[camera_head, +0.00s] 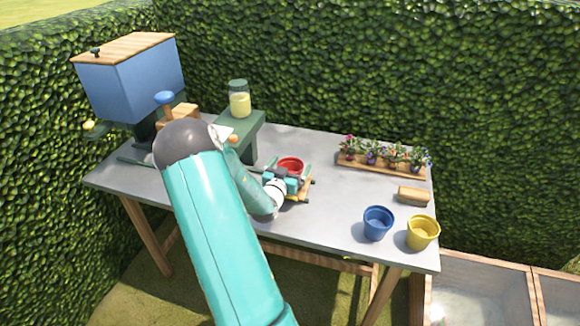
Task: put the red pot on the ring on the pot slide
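The red pot (291,164) stands upright at the middle of the grey table, and its rim and open top show. It appears to be on or just above the pot slide, a small wooden piece (304,190) with dark ends. My gripper (284,177) is at the near side of the red pot, close against it. My gripper and wrist hide the pot's lower part and most of the slide. The ring is hidden, so I cannot tell whether the pot sits on it. The fingertips are too small and covered to show whether they are closed on the pot.
A blue pot (377,223) and a yellow pot (422,232) stand at the front right, near a wooden block (414,195). Potted flowers (372,153) line a wooden tray behind. A green stand (247,130) bears a jar (239,100). A blue hopper (132,82) stands left.

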